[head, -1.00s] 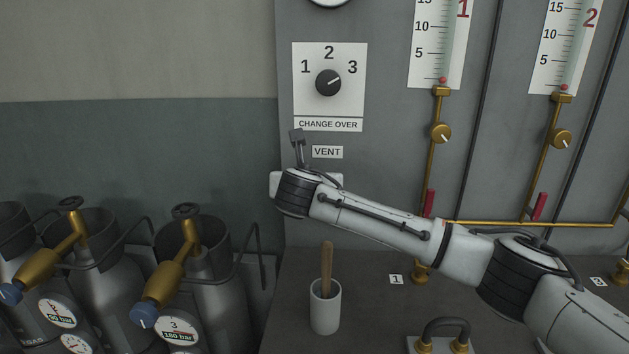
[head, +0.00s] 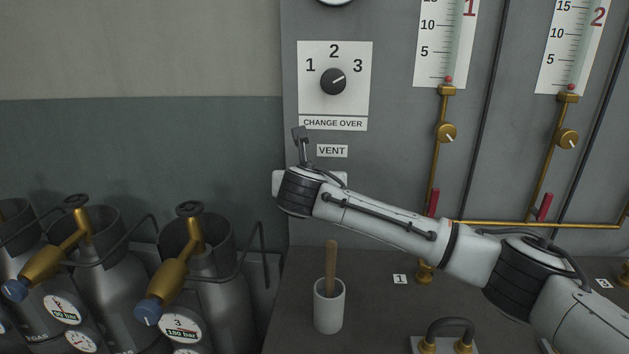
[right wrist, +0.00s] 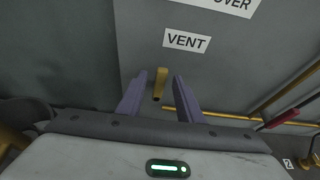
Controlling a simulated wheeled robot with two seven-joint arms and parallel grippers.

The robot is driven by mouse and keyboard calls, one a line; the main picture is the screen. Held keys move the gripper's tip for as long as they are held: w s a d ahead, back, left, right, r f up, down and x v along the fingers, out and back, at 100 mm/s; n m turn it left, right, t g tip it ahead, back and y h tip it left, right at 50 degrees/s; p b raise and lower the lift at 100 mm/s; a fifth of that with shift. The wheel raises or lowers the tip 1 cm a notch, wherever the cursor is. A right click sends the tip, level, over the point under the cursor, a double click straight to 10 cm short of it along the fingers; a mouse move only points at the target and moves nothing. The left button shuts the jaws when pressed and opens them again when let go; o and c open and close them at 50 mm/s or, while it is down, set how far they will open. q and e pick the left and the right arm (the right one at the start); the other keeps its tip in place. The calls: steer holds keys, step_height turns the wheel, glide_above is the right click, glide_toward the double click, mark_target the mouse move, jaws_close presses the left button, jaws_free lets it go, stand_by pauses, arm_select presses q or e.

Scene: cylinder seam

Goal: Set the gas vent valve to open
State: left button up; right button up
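The VENT label (head: 332,151) is on the grey panel below the change-over dial; it also shows in the right wrist view (right wrist: 187,41). Below it in the right wrist view is a short brass-yellow valve handle (right wrist: 160,84), its long side roughly up and down in the picture. My right gripper (right wrist: 161,78) is open, with its two purple fingers on either side of the handle and gaps showing on both sides. I cannot tell how deep the handle sits between them. In the head view my right wrist hides the valve and the fingers. My left gripper is not in view.
The change-over dial (head: 333,81) is above the label. Brass pipes with red levers (head: 433,203) run up the panel at right. A white cup (head: 329,305) with a wooden handle stands on the bench under my arm. Gas cylinders (head: 207,265) stand at left.

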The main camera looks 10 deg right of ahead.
steer(key=v, duration=0.9)
steer(key=shift+s+b, duration=0.2)
steer(key=shift+b, duration=0.25)
